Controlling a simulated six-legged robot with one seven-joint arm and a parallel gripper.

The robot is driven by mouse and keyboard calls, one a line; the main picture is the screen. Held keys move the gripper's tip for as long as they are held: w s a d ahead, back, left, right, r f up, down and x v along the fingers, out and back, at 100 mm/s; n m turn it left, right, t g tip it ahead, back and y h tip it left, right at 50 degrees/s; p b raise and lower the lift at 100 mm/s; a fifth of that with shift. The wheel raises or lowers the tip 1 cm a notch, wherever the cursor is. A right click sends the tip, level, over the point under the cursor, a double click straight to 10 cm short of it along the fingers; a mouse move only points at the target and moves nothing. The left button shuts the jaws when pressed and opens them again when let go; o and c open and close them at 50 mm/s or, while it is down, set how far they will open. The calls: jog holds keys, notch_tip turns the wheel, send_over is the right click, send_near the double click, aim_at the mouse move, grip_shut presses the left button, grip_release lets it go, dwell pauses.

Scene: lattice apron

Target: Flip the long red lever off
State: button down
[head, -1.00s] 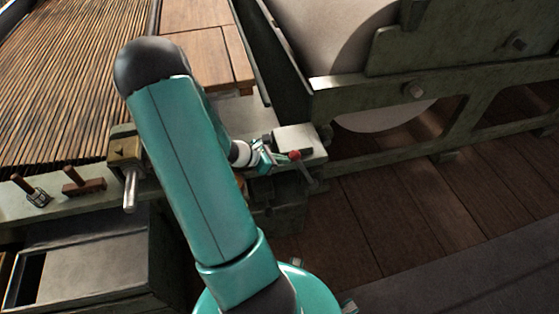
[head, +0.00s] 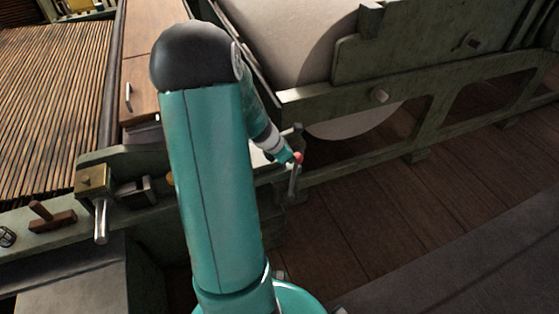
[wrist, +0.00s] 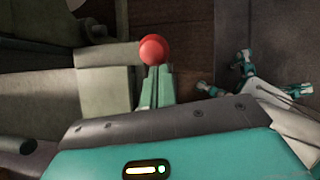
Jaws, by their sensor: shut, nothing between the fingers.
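The lever has a round red knob (head: 298,158) on a thin grey shaft (head: 292,182). In the head view it stands at the right end of the green machine rail, knob up. The red knob (wrist: 153,50) shows in the wrist view just beyond my fingertips. My gripper (head: 288,157) is shut and empty, right beside the knob. In the wrist view my gripper (wrist: 155,75) has its two teal fingers together, pointing at the knob. They look close to it or touching; I cannot tell which. The lever's shaft is hidden in the wrist view.
A brass block (head: 92,180) with a metal handle stands on the rail at the left. A brown wooden-handled tool (head: 50,217) lies farther left. A large pale roller (head: 300,45) and green frame stand behind the lever. Wooden floor (head: 400,220) is clear to the right.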

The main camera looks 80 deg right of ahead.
jog(key=s+d, duration=0.4)
jog(key=s, duration=0.3)
jog(key=shift+s+f, duration=0.2)
jog(key=shift+f, duration=0.25)
